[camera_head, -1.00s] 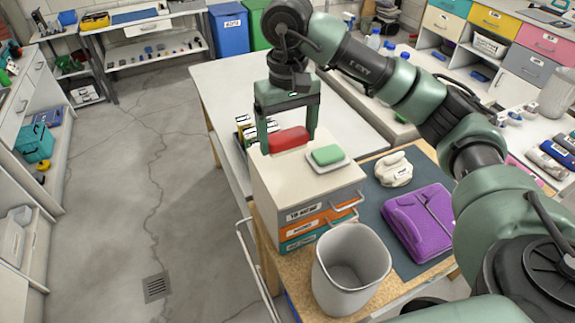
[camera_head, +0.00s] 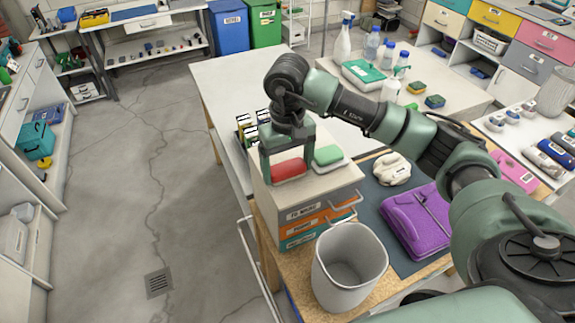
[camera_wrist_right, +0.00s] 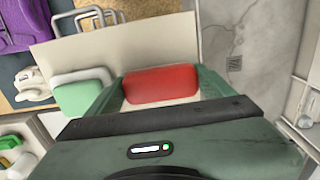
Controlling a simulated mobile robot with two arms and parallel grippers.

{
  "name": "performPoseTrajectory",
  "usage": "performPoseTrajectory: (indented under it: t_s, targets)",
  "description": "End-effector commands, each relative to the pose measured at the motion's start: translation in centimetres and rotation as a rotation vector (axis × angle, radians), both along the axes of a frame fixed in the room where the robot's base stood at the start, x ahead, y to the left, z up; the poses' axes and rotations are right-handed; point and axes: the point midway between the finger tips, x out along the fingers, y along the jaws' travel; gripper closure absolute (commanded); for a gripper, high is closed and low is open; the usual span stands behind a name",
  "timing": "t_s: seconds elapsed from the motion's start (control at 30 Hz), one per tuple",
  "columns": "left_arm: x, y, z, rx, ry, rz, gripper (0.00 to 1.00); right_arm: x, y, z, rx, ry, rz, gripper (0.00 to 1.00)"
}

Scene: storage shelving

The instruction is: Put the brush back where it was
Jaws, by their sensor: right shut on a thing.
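The brush, a red rounded block (camera_head: 288,170), is between the fingers of my right gripper (camera_head: 289,174), low over the left part of the pale top of a drawer cabinet (camera_head: 325,181). In the right wrist view the brush (camera_wrist_right: 160,84) spans the gap between the two green fingers (camera_wrist_right: 160,92), which are shut on it. I cannot tell for sure whether its underside touches the top. A green block (camera_head: 328,154) on a white dish lies just right of it and also shows in the wrist view (camera_wrist_right: 85,98). My left gripper is not in view.
A white bin (camera_head: 350,270) stands in front of the cabinet. A crumpled pale cloth (camera_head: 392,169) and a purple folded item (camera_head: 417,218) lie to the right. Small yellow-and-black boxes (camera_head: 250,130) stand behind the cabinet. The white table (camera_head: 235,85) behind has free room.

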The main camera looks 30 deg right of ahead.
Motion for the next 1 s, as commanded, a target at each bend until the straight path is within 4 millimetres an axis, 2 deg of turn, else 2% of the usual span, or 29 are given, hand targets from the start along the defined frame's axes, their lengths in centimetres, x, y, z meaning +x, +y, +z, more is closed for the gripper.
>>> performPoseTrajectory:
  t_s: [0.07,0.1,0.13,0.47,0.57,0.73,0.9,1.0]
  targets:
    - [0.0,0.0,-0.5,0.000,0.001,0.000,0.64,0.0,0.0,-0.4,0.000,0.000,0.000,0.55]
    - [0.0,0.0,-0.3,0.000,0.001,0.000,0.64,0.0,0.0,-0.2,0.000,0.000,0.000,0.09]
    - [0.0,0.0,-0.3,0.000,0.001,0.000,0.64,0.0,0.0,-0.2,0.000,0.000,0.000,0.00]
    - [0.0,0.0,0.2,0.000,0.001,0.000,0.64,0.0,0.0,0.2,0.000,0.001,0.000,0.00]
    - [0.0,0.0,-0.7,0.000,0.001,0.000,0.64,0.1,0.0,1.0,0.002,-0.005,0.001,0.00]
    - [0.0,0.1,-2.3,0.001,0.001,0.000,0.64,0.2,0.0,4.6,0.001,-0.008,0.001,0.00]
    - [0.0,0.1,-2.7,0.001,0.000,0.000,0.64,0.1,-0.1,8.4,-0.001,-0.006,-0.001,0.00]
    - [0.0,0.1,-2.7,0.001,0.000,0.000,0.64,0.1,-0.1,9.9,-0.001,-0.005,-0.002,0.00]
